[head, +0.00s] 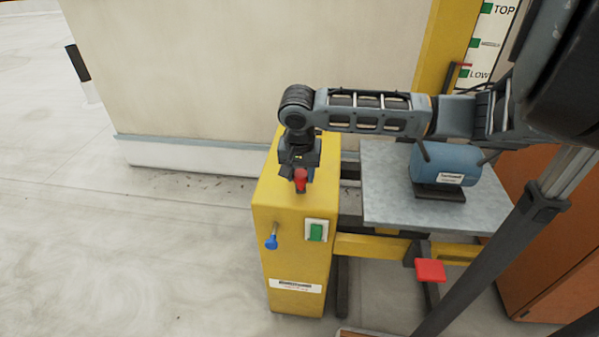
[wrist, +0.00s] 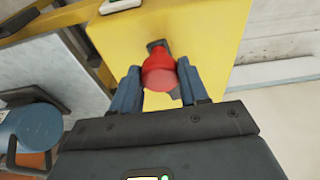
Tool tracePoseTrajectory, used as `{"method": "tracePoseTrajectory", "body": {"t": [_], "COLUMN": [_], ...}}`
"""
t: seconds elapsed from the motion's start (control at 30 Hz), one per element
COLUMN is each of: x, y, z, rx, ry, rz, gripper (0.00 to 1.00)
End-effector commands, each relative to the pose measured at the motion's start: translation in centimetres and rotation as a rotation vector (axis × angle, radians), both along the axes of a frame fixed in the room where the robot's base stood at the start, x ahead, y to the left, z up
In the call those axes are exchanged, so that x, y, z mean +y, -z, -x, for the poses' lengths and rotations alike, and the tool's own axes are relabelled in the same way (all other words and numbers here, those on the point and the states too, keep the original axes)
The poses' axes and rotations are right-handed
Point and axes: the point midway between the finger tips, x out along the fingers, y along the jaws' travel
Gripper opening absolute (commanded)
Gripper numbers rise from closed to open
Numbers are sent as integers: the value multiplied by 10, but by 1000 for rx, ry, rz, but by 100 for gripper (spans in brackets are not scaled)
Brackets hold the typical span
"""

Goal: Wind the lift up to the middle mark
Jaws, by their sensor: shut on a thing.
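The lift's yellow winch box (head: 292,245) stands left of the lift platform (head: 385,205). A red knob (head: 301,179) sits on its top, and it also shows in the wrist view (wrist: 159,70). My gripper (head: 301,168) is above the box and shut on the red knob, one finger on each side in the wrist view (wrist: 157,88). A blue cylinder-shaped unit (head: 445,163) rests on the platform. The scale (head: 488,45) on the yellow mast has green marks, TOP above, a middle one, and LOW below. A red pointer (head: 461,65) is near the LOW mark, below the middle mark.
A blue-knobbed lever (head: 271,241) and a green switch (head: 316,232) are on the box's front. A red pedal (head: 430,270) sits low before the platform. An orange-brown cabinet (head: 550,250) is at right.

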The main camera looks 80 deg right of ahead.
Motion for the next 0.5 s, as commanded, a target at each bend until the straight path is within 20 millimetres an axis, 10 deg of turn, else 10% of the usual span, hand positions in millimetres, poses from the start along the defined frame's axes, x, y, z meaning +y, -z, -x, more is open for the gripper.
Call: {"method": "tracePoseTrajectory", "body": {"t": [0.5], "x": [-8], "y": [1], "z": [22], "rx": [12], "ry": [7], "rz": [1], "gripper": [7]}}
